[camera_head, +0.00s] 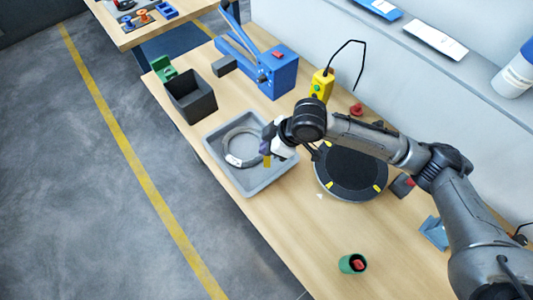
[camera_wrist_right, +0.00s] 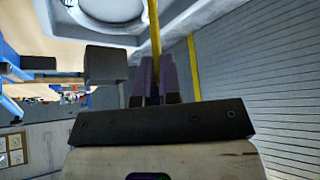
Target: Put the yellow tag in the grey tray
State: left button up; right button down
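The yellow tag (camera_head: 267,161) is a thin strip held by my right gripper (camera_head: 267,146). In the right wrist view, the tag (camera_wrist_right: 155,38) stands out between the two purple fingers (camera_wrist_right: 155,78), which are closed on it. The grey tray (camera_head: 274,181) lies on the wooden table. A pale grey coil (camera_head: 229,157) lies inside it. The tag is over the right part of the tray; its exact height above the tray is hard to tell. My left gripper is in neither view.
A black open box (camera_head: 192,97) stands behind the tray. A round black turntable (camera_head: 350,174) is to its right, under my arm. A blue device (camera_head: 277,76) and a yellow control box (camera_head: 321,86) stand further back.

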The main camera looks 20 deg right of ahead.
aim_at(267, 158)
jog(key=shift+w+a+f, duration=0.1)
jog(key=shift+f, duration=0.1)
jog(key=shift+f+b, duration=0.35)
jog(key=shift+f, duration=1.55)
jog(key=c, duration=1.8)
grip_release()
jog(key=shift+f, duration=0.1)
jog(key=o, duration=0.5)
